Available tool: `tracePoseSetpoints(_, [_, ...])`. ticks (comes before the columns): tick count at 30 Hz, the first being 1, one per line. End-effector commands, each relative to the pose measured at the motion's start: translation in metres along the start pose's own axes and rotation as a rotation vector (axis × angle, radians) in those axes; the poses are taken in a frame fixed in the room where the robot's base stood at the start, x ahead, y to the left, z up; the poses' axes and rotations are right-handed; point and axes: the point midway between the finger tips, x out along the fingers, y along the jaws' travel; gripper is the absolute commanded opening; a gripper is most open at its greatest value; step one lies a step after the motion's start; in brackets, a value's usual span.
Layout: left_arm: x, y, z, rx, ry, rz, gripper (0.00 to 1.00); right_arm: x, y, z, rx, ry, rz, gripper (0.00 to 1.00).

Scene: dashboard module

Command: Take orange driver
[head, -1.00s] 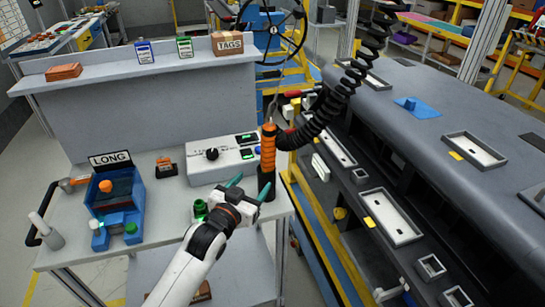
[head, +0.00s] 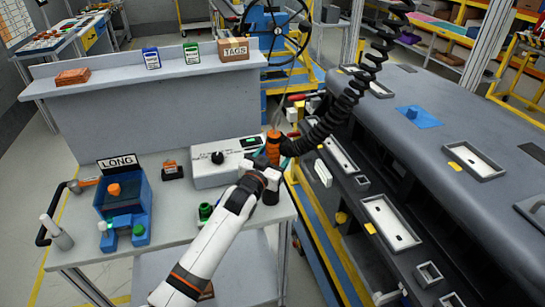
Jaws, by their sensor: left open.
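The orange driver (head: 273,146) stands upright at the right edge of the grey workbench, its lower end in a dark holder (head: 271,196). My left gripper (head: 270,158) is open, with its teal fingertips on either side of the orange body. The gripper and wrist hide part of the driver's lower body. I cannot tell whether the fingers touch it. My right gripper is out of view.
A grey control box (head: 216,166) stands just left of the driver. A black coiled hose (head: 335,110) hangs close on its right. A blue LONG bin (head: 124,205) is at the bench's left. The dashboard module (head: 440,130) fills the right side.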

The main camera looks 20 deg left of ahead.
Motion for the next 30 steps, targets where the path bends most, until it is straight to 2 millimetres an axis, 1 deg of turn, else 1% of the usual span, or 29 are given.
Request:
tracePoseSetpoints(1, [0.0059,0.0002,0.0003,0.000,0.002,0.000,0.65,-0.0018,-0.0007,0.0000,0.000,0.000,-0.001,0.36])
tracePoseSetpoints(4, [0.0121,0.0002,-0.0007,0.001,0.002,0.000,0.65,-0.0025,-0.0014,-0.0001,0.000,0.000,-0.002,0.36])
tracePoseSetpoints(11, [0.0134,0.0001,-0.0013,0.001,0.001,0.000,0.65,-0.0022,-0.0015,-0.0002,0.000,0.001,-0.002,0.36])
tracePoseSetpoints(12, [0.0133,0.0001,-0.0013,0.001,0.001,0.000,0.63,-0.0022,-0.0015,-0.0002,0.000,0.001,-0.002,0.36])
tracePoseSetpoints(17, [0.0132,0.0002,-0.0013,0.001,0.001,0.000,0.37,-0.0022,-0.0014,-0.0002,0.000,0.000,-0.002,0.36])
tracePoseSetpoints(21, [0.0132,0.0002,-0.0014,0.001,0.001,0.000,0.14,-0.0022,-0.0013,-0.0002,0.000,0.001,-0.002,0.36])
tracePoseSetpoints(24, [0.0131,0.0002,-0.0014,0.001,0.001,0.000,0.00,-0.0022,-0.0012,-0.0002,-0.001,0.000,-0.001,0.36])
tracePoseSetpoints(25, [0.0135,0.0003,0.0013,0.001,-0.004,0.000,0.00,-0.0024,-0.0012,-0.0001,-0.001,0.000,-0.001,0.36])
tracePoseSetpoints(30, [0.0135,0.0004,0.0012,0.001,-0.004,0.001,0.00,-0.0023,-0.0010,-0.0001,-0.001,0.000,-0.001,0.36])
